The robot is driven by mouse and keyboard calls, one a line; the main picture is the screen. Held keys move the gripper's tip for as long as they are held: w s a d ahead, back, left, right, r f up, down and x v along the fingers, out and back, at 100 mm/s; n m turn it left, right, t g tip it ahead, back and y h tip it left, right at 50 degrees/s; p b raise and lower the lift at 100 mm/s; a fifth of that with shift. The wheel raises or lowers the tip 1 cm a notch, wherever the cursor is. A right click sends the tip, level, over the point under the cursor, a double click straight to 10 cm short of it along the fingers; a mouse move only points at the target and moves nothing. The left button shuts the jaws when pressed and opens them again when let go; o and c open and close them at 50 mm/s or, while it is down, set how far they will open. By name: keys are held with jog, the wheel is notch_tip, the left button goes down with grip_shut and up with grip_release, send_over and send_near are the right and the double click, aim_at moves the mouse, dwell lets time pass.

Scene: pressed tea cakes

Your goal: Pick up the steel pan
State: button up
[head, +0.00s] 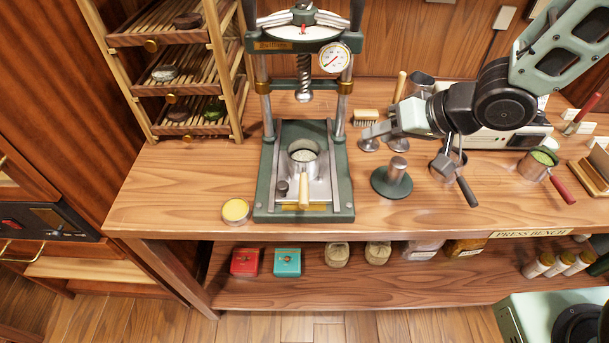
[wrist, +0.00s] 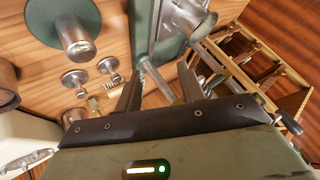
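A steel pan (head: 445,166) with a dark handle stands on the bench right of centre, its handle pointing toward the front right. A second metal pan (head: 534,166), with a red handle and green contents, stands farther right; I cannot tell which one the task names. My gripper (head: 372,132) is above the back of the bench, left of the dark-handled pan and apart from it, fingers pointing left toward the press. In the wrist view my gripper (wrist: 160,84) has its fingers apart with nothing between them.
The press (head: 262,190) stands left of my gripper, with a wooden-handled metal cup (head: 303,162) on its base. A green-based steel post (head: 392,182) stands left of the dark-handled pan. A brush (head: 366,117) lies behind.

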notch_tip(320, 180, down, 5)
jog(key=s+m+g+y+b, duration=0.1)
jog(key=m+y+b, duration=0.1)
jog(key=y+b, duration=0.15)
jog(key=m+g+y+b, duration=0.1)
jog(key=m+g+y, duration=0.15)
jog(key=y, duration=0.25)
send_near(304, 179)
jog(key=shift+n+g, duration=0.25)
jog(key=shift+n, duration=0.2)
jog(key=x, duration=0.3)
jog(key=f+x, duration=0.1)
jog(key=shift+w+a+p, duration=0.25)
jog(key=shift+w+p, duration=0.05)
jog(key=shift+w, duration=0.1)
jog(key=shift+s+p+x, duration=0.2)
jog(key=shift+p+x, duration=0.2)
jog(key=shift+x, duration=2.35)
jog(key=shift+s, duration=0.1)
jog(key=shift+c, duration=0.3)
grip_shut()
